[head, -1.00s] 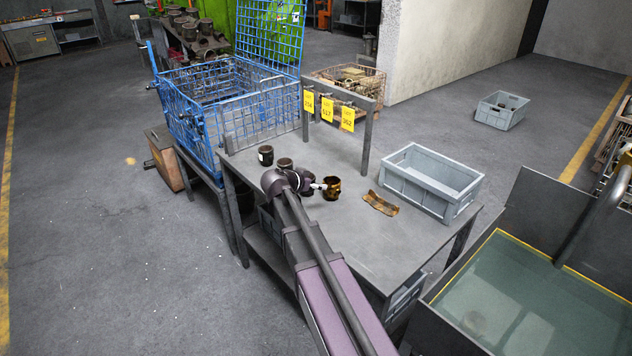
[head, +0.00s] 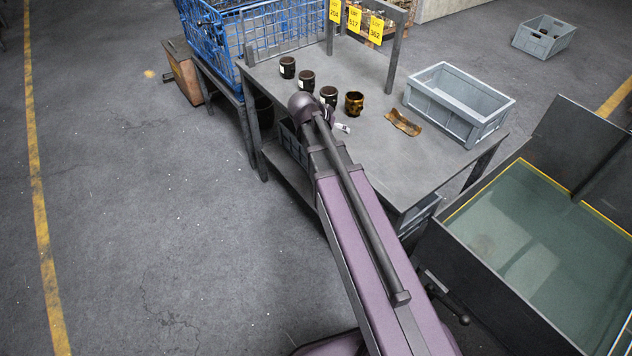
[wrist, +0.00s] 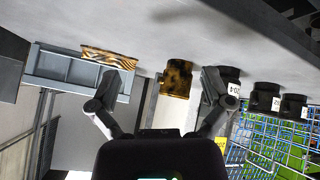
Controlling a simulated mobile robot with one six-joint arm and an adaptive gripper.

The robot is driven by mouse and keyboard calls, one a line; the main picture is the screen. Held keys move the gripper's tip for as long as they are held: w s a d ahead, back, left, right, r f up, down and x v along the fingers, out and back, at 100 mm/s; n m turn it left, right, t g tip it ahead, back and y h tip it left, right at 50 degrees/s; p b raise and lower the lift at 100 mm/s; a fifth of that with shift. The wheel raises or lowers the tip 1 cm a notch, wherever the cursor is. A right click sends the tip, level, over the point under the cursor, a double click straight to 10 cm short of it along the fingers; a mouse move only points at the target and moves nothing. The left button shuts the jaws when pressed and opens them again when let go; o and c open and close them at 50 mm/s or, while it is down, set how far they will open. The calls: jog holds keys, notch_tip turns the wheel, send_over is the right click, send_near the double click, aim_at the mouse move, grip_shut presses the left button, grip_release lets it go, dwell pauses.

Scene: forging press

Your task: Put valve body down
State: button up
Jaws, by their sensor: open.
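Three dark valve bodies with pale labels stand upright in a row on the grey table: the far one (head: 287,67), the middle one (head: 306,80) and the near one (head: 328,95). A brown-gold valve body (head: 354,103) stands to their right. My gripper (wrist: 166,82) is open, its fingers spread wide with nothing gripped. In the wrist view, which shows the table upside down, the brown-gold body (wrist: 176,79) appears between the fingers but beyond them. The right finger partly overlaps the near dark body (wrist: 229,80). In the head view my wrist hides most of the gripper.
A curved brown piece (head: 403,122) lies on the table (head: 385,165), beside a grey crate (head: 437,104). A post frame with yellow lot signs (head: 355,18) and a blue wire cage (head: 230,45) stand behind. A liquid-filled tank (head: 530,235) is at the right.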

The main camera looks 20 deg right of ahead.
jog(key=s+a+f+n+g+y, duration=0.1)
jog(key=s+a+f+n+y, duration=0.1)
jog(key=s, duration=0.6)
jog(key=s+a+f+n+g+y, duration=0.2)
jog(key=s+a+n+y, duration=0.3)
jog(key=s+a, duration=0.3)
jog(key=shift+s+a+f+n, duration=0.15)
jog(key=shift+a+f+n, duration=0.1)
jog(key=shift+a+n, duration=0.5)
jog(key=shift+d, duration=0.2)
jog(key=shift+c, duration=0.2)
